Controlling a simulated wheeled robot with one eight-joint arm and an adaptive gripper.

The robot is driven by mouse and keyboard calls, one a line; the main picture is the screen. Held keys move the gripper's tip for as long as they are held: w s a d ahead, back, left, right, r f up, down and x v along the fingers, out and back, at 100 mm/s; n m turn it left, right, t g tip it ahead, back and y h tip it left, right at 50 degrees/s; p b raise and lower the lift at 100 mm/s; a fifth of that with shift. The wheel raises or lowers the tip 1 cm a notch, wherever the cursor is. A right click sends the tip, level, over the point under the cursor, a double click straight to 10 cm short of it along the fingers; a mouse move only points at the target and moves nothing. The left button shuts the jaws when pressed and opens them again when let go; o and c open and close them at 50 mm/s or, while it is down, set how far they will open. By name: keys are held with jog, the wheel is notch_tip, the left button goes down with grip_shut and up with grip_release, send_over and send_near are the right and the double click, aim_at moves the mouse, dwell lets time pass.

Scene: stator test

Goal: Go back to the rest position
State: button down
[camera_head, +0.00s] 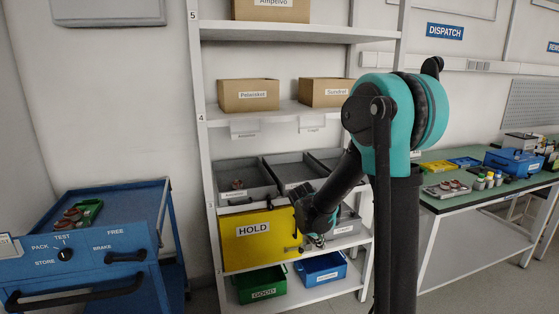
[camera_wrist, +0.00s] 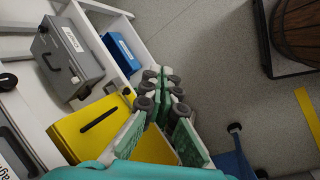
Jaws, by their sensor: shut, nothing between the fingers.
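My gripper (camera_head: 316,240) is in front of the shelf rack, at the lower right part of the yellow HOLD panel (camera_head: 258,248). In the wrist view my gripper (camera_wrist: 162,92) is shut, with its fingertips together and nothing between them. The yellow panel (camera_wrist: 85,128) shows beside the fingers there. Whether the gripper touches the panel I cannot tell. My arm bends down and left from its teal joint to the rack.
The rack (camera_head: 205,150) holds cardboard boxes, grey bins, a green GOOD bin (camera_head: 262,284) and a blue bin (camera_head: 322,268). A blue cart (camera_head: 120,225) stands left, a green-topped bench (camera_head: 450,205) right.

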jog(key=s+d+m+y, duration=0.1)
jog(key=s+m, duration=0.4)
jog(key=s, duration=0.6)
jog(key=s+d+m+t+y, duration=0.1)
jog(key=s+d+m+y, duration=0.1)
jog(key=s+m, duration=0.4)
jog(key=s+d, duration=0.1)
jog(key=s, duration=0.4)
jog(key=shift+s+d+f+y, duration=0.15)
jog(key=shift+s+f+y, duration=0.05)
jog(key=shift+s+y, duration=0.1)
